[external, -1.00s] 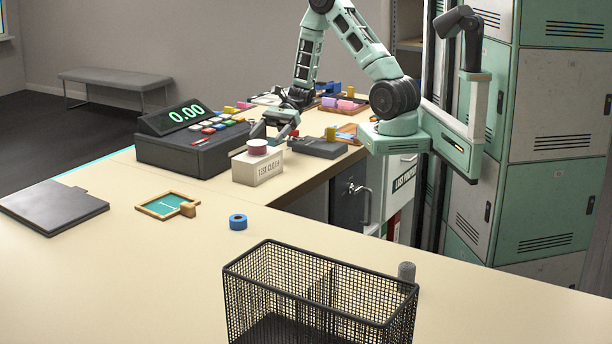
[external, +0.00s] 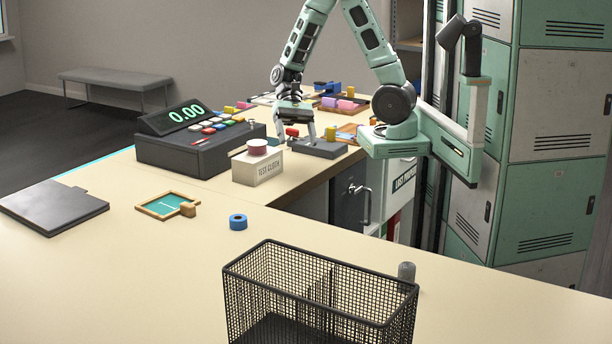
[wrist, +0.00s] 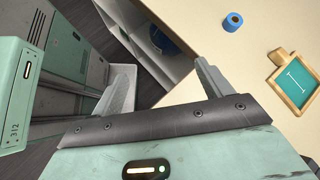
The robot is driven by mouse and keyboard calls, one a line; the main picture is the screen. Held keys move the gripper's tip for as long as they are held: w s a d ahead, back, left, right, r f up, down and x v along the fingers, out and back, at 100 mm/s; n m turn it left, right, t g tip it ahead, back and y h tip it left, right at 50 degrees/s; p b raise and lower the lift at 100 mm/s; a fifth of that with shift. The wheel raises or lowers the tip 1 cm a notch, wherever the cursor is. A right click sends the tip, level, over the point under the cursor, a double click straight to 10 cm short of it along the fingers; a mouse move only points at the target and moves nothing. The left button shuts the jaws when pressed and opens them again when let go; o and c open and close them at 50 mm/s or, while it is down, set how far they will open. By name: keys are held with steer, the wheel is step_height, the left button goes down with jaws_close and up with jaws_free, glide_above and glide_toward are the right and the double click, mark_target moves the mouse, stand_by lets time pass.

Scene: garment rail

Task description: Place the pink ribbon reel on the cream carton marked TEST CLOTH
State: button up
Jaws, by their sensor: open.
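The pink ribbon reel (external: 257,146) lies flat on top of the cream carton marked TEST CLOTH (external: 258,170), on the counter beside the till. Nothing is touching the reel but the carton. My gripper (external: 297,140) is open and empty, to the right of the carton and apart from it, above a dark flat tray. In the wrist view my gripper (wrist: 163,80) shows its two fingers spread with nothing between them. The reel and the carton are not visible in the wrist view.
A till (external: 188,152) stands left of the carton. A blue reel (external: 238,222), a small green board (external: 167,205) and a black wire basket (external: 318,290) are on the counter nearer the camera. A dark flat tray (external: 318,149) lies right of the carton. Lockers stand at right.

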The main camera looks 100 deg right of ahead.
steer(key=s+a+r+n+h, duration=0.1)
steer(key=s+a+n+h, duration=0.3)
steer(key=n, duration=0.7)
steer(key=s+a+r+n+h, duration=0.1)
steer(key=s+a+n+h, duration=0.4)
steer(key=s+a+n, duration=0.3)
steer(key=a+n, duration=0.3)
steer(key=a, duration=0.1)
steer(key=shift+s+a+r+n, duration=0.25)
steer(key=shift+s+a+n, duration=0.05)
steer(key=shift+s, duration=0.05)
